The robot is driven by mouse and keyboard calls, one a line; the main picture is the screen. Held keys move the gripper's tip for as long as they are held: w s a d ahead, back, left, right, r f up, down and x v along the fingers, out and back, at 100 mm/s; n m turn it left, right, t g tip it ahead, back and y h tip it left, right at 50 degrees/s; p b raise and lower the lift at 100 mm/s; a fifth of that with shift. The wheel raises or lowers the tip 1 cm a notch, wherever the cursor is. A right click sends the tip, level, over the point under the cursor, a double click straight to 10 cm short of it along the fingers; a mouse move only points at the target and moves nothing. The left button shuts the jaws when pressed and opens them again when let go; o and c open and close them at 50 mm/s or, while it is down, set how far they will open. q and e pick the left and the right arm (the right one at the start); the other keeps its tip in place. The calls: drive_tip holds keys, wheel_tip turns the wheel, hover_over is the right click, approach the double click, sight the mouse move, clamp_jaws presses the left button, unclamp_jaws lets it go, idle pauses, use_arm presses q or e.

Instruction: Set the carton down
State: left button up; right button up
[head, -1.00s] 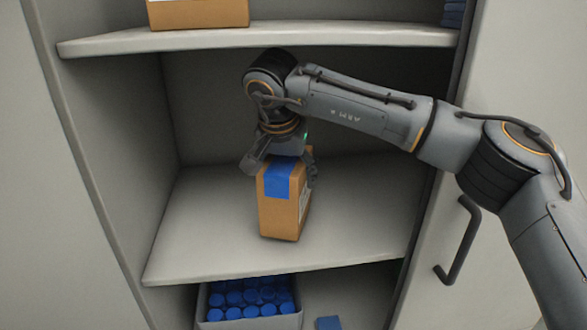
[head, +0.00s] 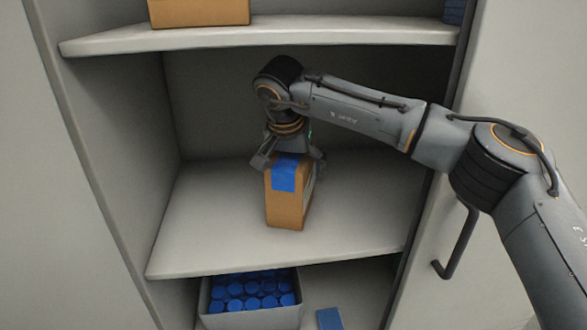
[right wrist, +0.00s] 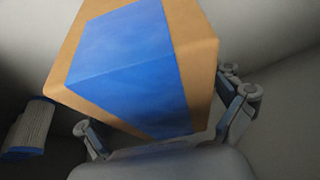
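The carton's far side is hidden. My left gripper is not in view.
Above, the upper shelf (head: 300,37) bears another brown carton (head: 198,12). Below, a grey bin (head: 250,320) holds many blue caps, with a blue block (head: 330,319) beside it. A door handle (head: 461,245) is at the right. The middle shelf is clear around the carton.

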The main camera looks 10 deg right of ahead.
sight(289, 180)
drive_tip(key=s+a+r+b, duration=0.1)
drive_tip(key=s+a+b, duration=0.2)
drive_tip(key=s, duration=0.8)
drive_tip(key=shift+s+a+r+b, duration=0.25)
drive_tip(key=shift+s+a+b, duration=0.1)
drive_tip(key=shift+a, duration=0.4)
